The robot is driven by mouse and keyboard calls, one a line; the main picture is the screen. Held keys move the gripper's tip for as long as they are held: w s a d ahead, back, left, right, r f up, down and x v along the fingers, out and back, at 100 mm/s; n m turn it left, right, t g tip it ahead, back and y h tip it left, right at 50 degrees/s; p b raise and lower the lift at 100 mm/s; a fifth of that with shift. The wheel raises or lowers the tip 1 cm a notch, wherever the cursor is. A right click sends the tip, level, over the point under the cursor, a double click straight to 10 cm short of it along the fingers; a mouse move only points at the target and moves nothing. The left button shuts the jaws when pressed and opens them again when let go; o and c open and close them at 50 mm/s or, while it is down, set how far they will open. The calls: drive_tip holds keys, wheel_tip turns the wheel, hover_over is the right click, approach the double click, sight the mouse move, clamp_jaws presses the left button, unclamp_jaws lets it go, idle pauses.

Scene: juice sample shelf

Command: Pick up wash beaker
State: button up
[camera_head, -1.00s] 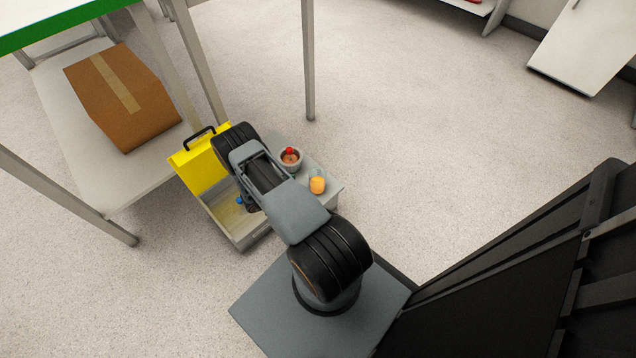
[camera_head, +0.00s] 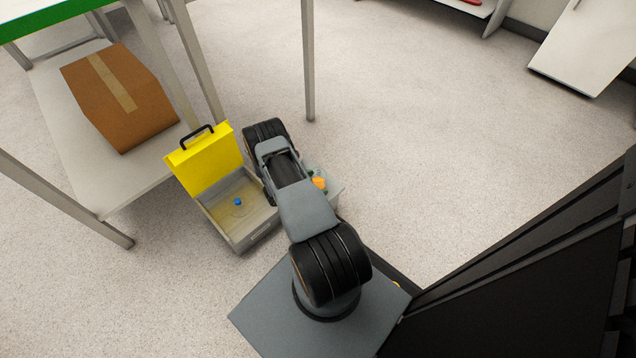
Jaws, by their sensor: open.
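A small clear beaker with orange contents (camera_head: 319,183) stands on the light grey stand beside my arm, partly covered. I cannot tell whether it is the wash beaker. My arm reaches over the stand and hides most of it, including the place where the grey bowl with red pieces was seen earlier. Small dark green bits beside the orange beaker look like the tips of my gripper (camera_head: 318,180). They appear apart, one on each side of the beaker in the picture, but whether they touch it cannot be told. The rest of my gripper is hidden behind the arm.
An open case (camera_head: 262,238) with a yellow lid (camera_head: 205,160) and a small blue item (camera_head: 238,201) inside stands left of my arm. A cardboard box (camera_head: 120,98) lies on a low shelf (camera_head: 75,150). The floor to the right is clear.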

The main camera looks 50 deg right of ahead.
drive_tip(key=shift+c, duration=0.2)
drive_tip(key=c, duration=1.1)
drive_tip(key=shift+o, duration=0.2)
drive_tip(key=shift+r, duration=0.1)
